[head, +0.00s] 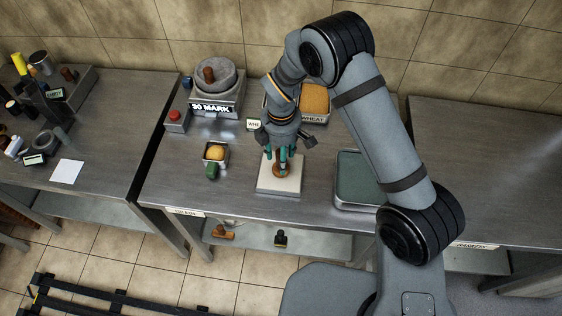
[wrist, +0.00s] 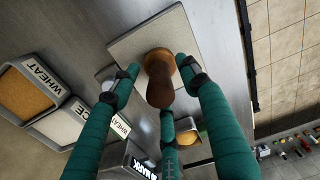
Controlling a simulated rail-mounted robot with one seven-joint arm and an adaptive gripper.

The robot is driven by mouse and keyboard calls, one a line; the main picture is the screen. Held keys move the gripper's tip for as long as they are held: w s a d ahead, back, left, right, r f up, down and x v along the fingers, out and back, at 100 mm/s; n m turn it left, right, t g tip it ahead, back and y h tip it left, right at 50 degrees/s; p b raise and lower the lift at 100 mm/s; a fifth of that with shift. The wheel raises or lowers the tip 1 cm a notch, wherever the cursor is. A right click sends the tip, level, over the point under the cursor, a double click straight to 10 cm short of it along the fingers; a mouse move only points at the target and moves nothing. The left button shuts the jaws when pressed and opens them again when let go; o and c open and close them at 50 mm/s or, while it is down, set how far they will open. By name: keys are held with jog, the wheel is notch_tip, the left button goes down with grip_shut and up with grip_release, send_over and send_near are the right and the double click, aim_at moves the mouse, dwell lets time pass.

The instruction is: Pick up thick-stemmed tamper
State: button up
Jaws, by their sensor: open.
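A brown wooden tamper with a thick stem (head: 282,169) stands upright on a pale square board (head: 265,186) on the middle table. In the wrist view the tamper (wrist: 160,80) shows its round foot and stem, with the stem pointing toward the camera. My gripper (head: 280,155) is directly above the board with its teal fingers around the tamper. In the wrist view two fingers flank the stem and a third is below it. The fingers look spread, and gaps show between them and the stem. In the head view the fingers partly hide the tamper.
A scale marked "30 MARK" (head: 211,107) holds a stone bowl. A small tray with yellow contents (head: 216,152) and a green object (head: 212,171) stand left. A wheat bin (head: 314,100) is behind, and a grey-green tray (head: 357,180) is right. Other tools lie on the lower shelf (head: 310,243).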

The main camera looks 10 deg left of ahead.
jog(key=shift+f, duration=0.2)
jog(key=shift+c, duration=1.1)
grip_shut()
